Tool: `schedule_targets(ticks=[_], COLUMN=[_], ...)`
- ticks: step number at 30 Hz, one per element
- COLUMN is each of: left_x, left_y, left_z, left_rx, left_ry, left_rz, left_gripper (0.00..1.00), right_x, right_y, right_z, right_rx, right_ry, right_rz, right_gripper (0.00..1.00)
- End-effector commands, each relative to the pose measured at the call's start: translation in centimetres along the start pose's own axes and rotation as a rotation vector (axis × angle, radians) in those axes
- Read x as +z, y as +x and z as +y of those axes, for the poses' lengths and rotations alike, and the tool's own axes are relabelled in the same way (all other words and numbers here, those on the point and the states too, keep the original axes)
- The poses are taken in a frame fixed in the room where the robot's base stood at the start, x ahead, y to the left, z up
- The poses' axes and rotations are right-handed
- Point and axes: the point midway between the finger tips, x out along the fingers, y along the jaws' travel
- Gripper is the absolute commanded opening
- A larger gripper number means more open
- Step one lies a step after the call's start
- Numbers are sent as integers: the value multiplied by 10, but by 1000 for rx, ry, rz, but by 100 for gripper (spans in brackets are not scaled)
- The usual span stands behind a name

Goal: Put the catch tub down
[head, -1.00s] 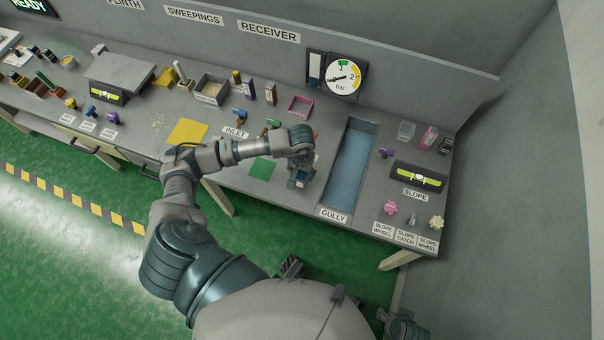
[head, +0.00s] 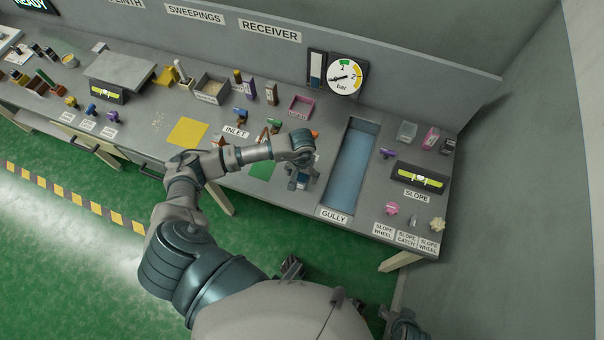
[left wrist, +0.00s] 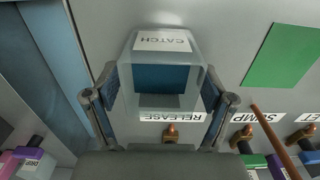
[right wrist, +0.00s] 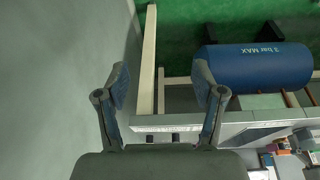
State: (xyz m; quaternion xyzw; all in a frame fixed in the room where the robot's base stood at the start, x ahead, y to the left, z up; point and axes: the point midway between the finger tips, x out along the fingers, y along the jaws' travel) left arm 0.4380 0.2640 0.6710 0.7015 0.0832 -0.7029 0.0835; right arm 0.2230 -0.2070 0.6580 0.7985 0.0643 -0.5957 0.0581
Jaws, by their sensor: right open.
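The catch tub (left wrist: 160,75) is a clear box with a white CATCH label and blue inside. In the left wrist view it sits between the two fingers of my left gripper (left wrist: 160,98), with a pad against each side. In the head view my left gripper (head: 300,182) is over the bench, between the green patch and the gully, and largely hides the tub. I cannot tell whether the tub touches the bench. My right gripper (right wrist: 162,85) is open and empty, low beside the bench's front.
The blue gully (head: 350,170) lies just right of the left gripper. A green patch (head: 263,170) lies to its left. A pink tray (head: 301,106) and valves stand behind. In the right wrist view a blue cylinder (right wrist: 260,68) is below the bench.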

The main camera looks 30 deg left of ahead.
Motion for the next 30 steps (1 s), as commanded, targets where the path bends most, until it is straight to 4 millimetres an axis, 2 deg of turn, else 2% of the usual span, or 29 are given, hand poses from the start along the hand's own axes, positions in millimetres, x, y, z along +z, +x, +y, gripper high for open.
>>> schedule_targets(ticks=[8, 12, 21, 25, 30], left_x=[-1, -2, -1, -1, 0], left_y=[-5, -31, -96, -113, -121], left_z=[0, 0, 0, 0, 0], left_rx=[0, 0, 0, 0, 0], left_ry=[0, 1, 1, 0, 0], left_rz=[2, 6, 4, 2, 0], left_gripper=[82, 82, 82, 82, 82], right_x=[3, 18, 17, 18, 18], right_y=[-2, -6, 22, 29, 33], right_z=[0, 1, 0, 0, 0], right_rx=[0, 1, 1, 1, 1], right_ry=[0, 5, 2, 2, 1], right_rz=[-16, -84, -85, -85, -85], right_gripper=[68, 68, 68, 68, 68])
